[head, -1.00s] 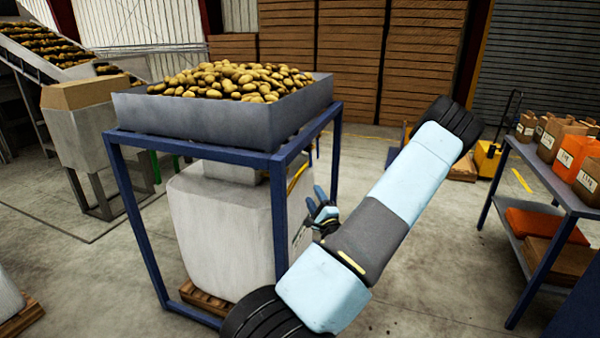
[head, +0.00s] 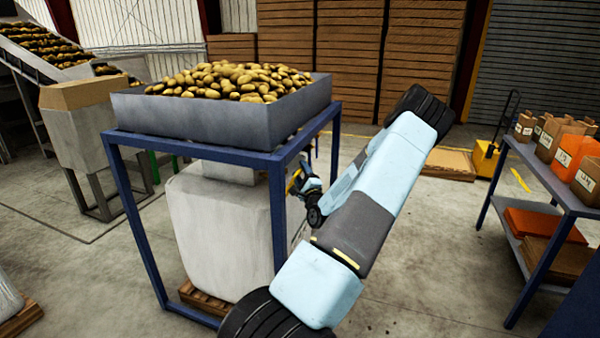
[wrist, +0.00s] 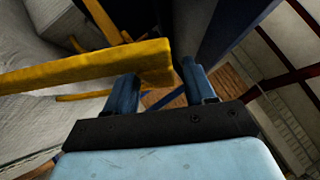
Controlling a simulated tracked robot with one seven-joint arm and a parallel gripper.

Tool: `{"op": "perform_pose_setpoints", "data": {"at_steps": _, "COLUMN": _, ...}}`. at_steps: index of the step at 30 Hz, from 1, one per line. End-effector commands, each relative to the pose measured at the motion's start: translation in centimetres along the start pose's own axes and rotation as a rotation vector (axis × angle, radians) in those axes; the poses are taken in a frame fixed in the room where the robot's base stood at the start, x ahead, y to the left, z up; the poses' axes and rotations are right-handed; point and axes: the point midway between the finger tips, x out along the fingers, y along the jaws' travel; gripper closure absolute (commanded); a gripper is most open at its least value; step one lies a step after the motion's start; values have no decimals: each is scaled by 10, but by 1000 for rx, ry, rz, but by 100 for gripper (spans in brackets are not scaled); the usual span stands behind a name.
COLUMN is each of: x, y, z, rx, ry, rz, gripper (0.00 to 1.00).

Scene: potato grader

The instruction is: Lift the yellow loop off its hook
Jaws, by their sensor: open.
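The yellow loop (wrist: 85,68) shows large in the wrist view, as a thick band from the left edge with its right end near my fingertips; another yellow strip rises behind it. In the head view only a small piece of the loop (head: 293,182) shows beside the frame's right post. My gripper (wrist: 158,78) is open, its two blue fingers apart. The band's end lies at the gap between the fingertips; I cannot tell whether it is inside the gap. My gripper also shows in the head view (head: 305,184), partly behind my arm. I cannot make out the hook clearly.
A blue frame (head: 280,220) carries a grey hopper (head: 200,120) of potatoes above a white bulk bag (head: 215,230) on a pallet. The frame's posts stand close to my gripper. A table (head: 560,190) with paper bags stands at the right. Open floor lies between.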

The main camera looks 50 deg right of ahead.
Motion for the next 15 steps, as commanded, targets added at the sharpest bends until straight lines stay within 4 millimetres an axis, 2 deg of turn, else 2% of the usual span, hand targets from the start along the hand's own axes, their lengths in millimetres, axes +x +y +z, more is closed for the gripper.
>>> {"op": "perform_pose_setpoints", "data": {"at_steps": 4, "x": 8, "y": 0, "z": 0, "rx": 0, "ry": -1, "rz": -1, "gripper": 46}}
{"op": "perform_pose_setpoints", "data": {"at_steps": 13, "x": 9, "y": 0, "z": 0, "rx": 0, "ry": -1, "rz": 0, "gripper": 46}}
{"op": "perform_pose_setpoints", "data": {"at_steps": 15, "x": 9, "y": 0, "z": 0, "rx": 0, "ry": -1, "rz": 0, "gripper": 52}}
